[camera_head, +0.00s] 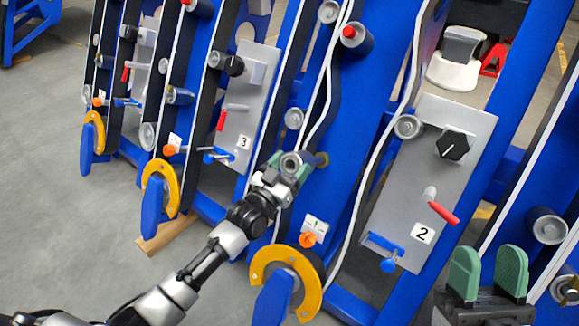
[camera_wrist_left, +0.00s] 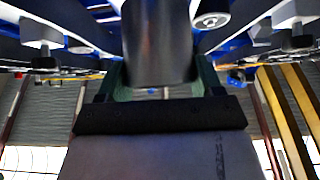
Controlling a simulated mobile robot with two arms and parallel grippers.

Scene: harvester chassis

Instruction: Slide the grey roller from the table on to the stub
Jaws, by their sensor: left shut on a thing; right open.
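My left gripper (camera_head: 288,168) is shut on the grey roller (camera_head: 291,162), in front of the blue beam between panels 3 and 2. In the left wrist view the roller (camera_wrist_left: 158,45) is a dark grey cylinder between the green finger pads, filling the upper middle. A short brownish stub (camera_head: 322,159) shows on the blue beam just right of the held roller. I cannot tell whether the roller touches it or is around it. My right gripper (camera_head: 488,274) is open and empty at the lower right, with its green fingers apart. No table can be made out.
Grey panel 2 (camera_head: 425,190) carries a black knob (camera_head: 453,145) and a red lever (camera_head: 441,208). Panel 3 (camera_head: 246,115) stands to the left. Other grey rollers, white cables and a yellow ring (camera_head: 262,262) are on the blue chassis. Open floor lies at the left.

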